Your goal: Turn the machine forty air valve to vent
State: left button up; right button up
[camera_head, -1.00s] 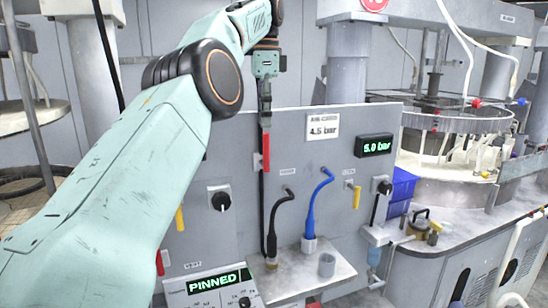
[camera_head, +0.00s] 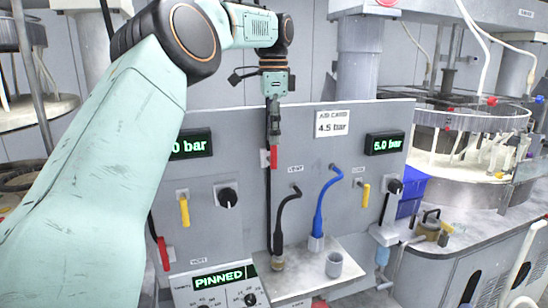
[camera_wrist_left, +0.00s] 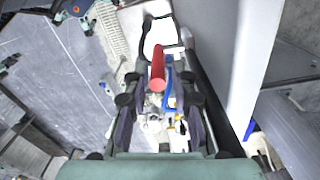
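A red valve handle (camera_head: 267,158) is on the upper middle of the grey panel (camera_head: 240,150). It also shows as a red bar in the left wrist view (camera_wrist_left: 157,70). My left gripper (camera_head: 273,138) points down from above the panel's top edge, at the red handle. In the left wrist view my fingers (camera_wrist_left: 160,125) stand apart, with the red bar in line with the gap between them. I cannot tell whether they touch it. The small labels, including any machine number, are too blurred to read surely. My right gripper is out of view.
Yellow handles (camera_head: 184,211), a black knob (camera_head: 228,197), a black hose (camera_head: 284,225) and a blue hose (camera_head: 322,207) are on the panel. A second red handle (camera_head: 163,253) is at lower left. A 5.0 bar display (camera_head: 385,144) and PINNED display (camera_head: 222,279) are lit.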

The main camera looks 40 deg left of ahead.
aim_at(274, 157)
pick_arm(q)
jog(key=f, duration=0.5)
jog(key=shift+s+d, duration=0.2)
jog(key=shift+a+f, duration=0.15)
jog(key=shift+f, duration=0.4)
jog(key=shift+w+f, duration=0.2)
jog(key=shift+r, duration=0.1)
jog(key=shift+c, duration=1)
grip_shut()
jog(key=shift+s, duration=0.1)
